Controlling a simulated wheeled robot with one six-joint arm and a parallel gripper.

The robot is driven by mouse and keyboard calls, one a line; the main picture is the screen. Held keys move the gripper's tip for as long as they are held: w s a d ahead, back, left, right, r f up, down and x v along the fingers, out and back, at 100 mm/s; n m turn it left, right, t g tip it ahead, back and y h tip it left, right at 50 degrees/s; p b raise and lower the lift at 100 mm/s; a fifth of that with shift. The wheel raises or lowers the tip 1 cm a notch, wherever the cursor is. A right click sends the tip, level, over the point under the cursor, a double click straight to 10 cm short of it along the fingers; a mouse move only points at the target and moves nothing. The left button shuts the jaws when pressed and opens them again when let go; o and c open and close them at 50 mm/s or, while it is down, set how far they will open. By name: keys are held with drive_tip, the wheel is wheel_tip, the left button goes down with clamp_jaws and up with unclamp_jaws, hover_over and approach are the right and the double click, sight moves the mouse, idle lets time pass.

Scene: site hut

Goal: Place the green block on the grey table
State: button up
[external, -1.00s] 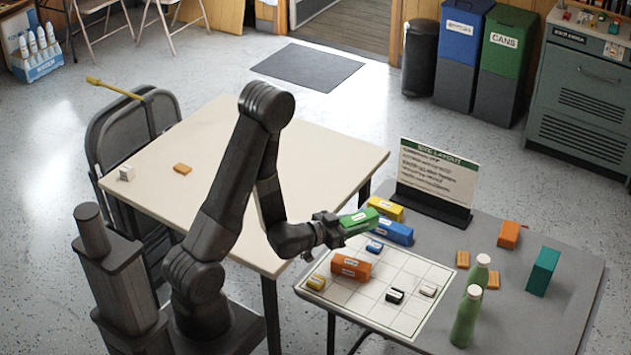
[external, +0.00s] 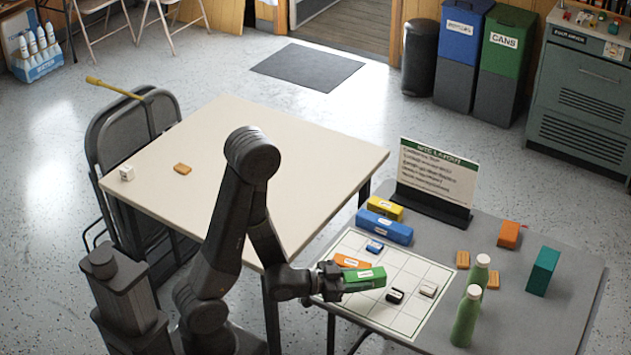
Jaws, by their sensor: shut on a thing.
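The green block (external: 364,278) has a white label and is held in my gripper (external: 335,280). My gripper is shut on its left end. In the picture the block overlaps the white grid sheet (external: 410,318) on the grey table (external: 560,305); I cannot tell how far above the sheet it is. The block and gripper hide part of the orange block (external: 352,261) and the small yellow block seen earlier.
A blue block (external: 384,228), a yellow block (external: 384,207) and a sign (external: 436,175) stand behind the sheet. Small blue, black and white blocks lie on it. Two green bottles (external: 466,318), orange pieces and a teal block (external: 543,270) are at right. The cream table (external: 270,160) is mostly clear.

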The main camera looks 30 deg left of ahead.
sight(347, 277)
drive_tip(key=shift+f+b, duration=0.8)
drive_tip(key=shift+f, duration=2.2)
drive_tip(key=shift+f+b, duration=0.2)
drive_tip(key=shift+b, duration=0.15)
drive_tip(key=o, duration=1.1)
drive_tip(key=shift+o, duration=0.2)
drive_tip(key=shift+r, duration=0.1)
drive_tip(key=shift+r+p, duration=0.15)
drive_tip(key=shift+p, duration=0.15)
drive_tip(key=b+v, duration=0.1)
drive_tip(key=v, duration=0.3)
drive_tip(key=shift+a, duration=0.15)
drive_tip(key=r+p, duration=0.1)
drive_tip(key=r, duration=0.2)
drive_tip(key=r+p, duration=0.1)
drive_tip(key=r, duration=0.1)
drive_tip(key=shift+s+a+r+p, duration=0.1)
drive_tip(key=shift+s+a+p, duration=0.15)
drive_tip(key=shift+s+p, duration=0.1)
drive_tip(key=shift+o, duration=0.4)
drive_tip(key=shift+r+p, duration=0.4)
drive_tip(key=shift+r, duration=0.55)
